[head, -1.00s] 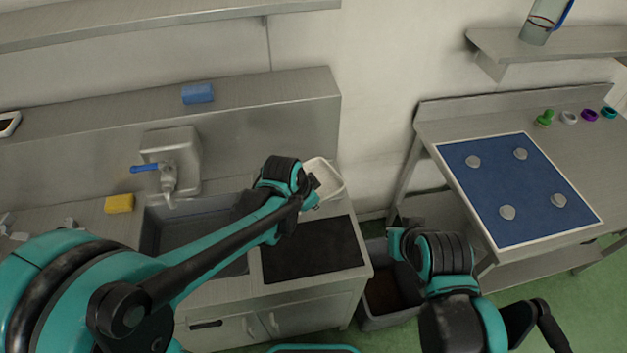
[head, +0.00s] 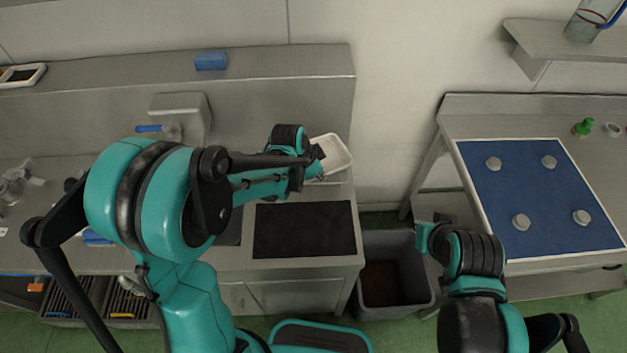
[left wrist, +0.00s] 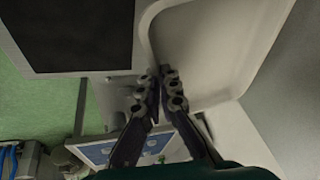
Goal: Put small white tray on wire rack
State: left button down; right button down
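The small white tray (head: 334,153) is in the air over the back right of the sink counter, behind the black mat. My left gripper (head: 316,161) holds it by its rim. In the left wrist view the fingers (left wrist: 160,76) are nearly together at the edge of the pale tray (left wrist: 215,45), which fills the upper right. My right gripper (head: 424,240) hangs over the grey bin area; its fingers are too dark to make out. I cannot make out a wire rack for certain in either view.
A black mat (head: 305,230) lies on the counter (head: 258,196). A grey open bin (head: 393,298) stands on the floor between the counter and the right table, which carries a blue board (head: 540,205) with grey discs. A blue block (head: 211,61) sits on the back ledge.

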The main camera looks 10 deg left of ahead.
pick_arm(q)
jog(key=shift+w+a+f, duration=0.75)
jog(key=shift+a+f, duration=0.05)
jog(key=shift+a, duration=0.2)
notch_tip(320, 180, down, 3)
jog(key=shift+f+b, duration=0.2)
jog(key=shift+b, duration=0.55)
jog(key=shift+f, duration=0.25)
jog(key=shift+s, duration=0.1)
jog(key=shift+f, duration=0.15)
jog(key=c, duration=1.7)
grip_release()
